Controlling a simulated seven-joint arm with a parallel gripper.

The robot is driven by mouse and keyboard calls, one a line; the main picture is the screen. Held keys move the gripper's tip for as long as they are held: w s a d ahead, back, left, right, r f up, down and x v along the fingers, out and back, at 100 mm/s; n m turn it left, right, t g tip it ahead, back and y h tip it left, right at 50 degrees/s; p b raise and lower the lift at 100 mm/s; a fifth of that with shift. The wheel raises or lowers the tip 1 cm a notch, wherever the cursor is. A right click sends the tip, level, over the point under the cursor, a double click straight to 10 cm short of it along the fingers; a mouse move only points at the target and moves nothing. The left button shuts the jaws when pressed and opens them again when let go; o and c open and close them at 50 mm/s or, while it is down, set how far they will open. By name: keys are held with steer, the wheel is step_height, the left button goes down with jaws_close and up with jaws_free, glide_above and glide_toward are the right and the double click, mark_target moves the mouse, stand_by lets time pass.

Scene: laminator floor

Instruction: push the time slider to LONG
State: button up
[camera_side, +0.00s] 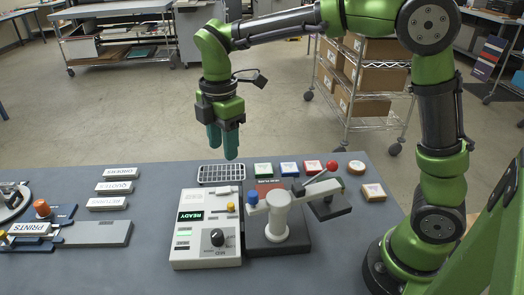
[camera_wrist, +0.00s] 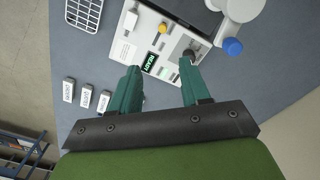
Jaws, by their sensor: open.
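A white control box (camera_side: 205,256) stands on the table with a lit READY screen (camera_side: 190,216), a black dial (camera_side: 217,237) and a yellow knob (camera_side: 231,207). The yellow knob (camera_wrist: 163,28) also shows in the wrist view. I cannot tell for sure which control is the time slider, and no LONG mark is readable. My gripper (camera_side: 223,150) is open and empty, pointing down well above the table near the box's far end.
A white press with a blue knob (camera_side: 252,198) and a red-tipped lever (camera_side: 332,166) stands right of the box. A wire rack (camera_side: 221,174) lies behind it. Colored blocks (camera_side: 289,169) line the back. Label blocks (camera_side: 114,187) and a PRINTS station (camera_side: 30,229) are left. Table between is clear.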

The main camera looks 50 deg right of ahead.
steer(key=n, duration=0.2)
glide_toward(230, 204)
step_height(230, 204, down, 8)
steer(key=shift+f, duration=0.2)
stand_by(0.3)
jaws_close()
steer(key=shift+w, duration=0.1)
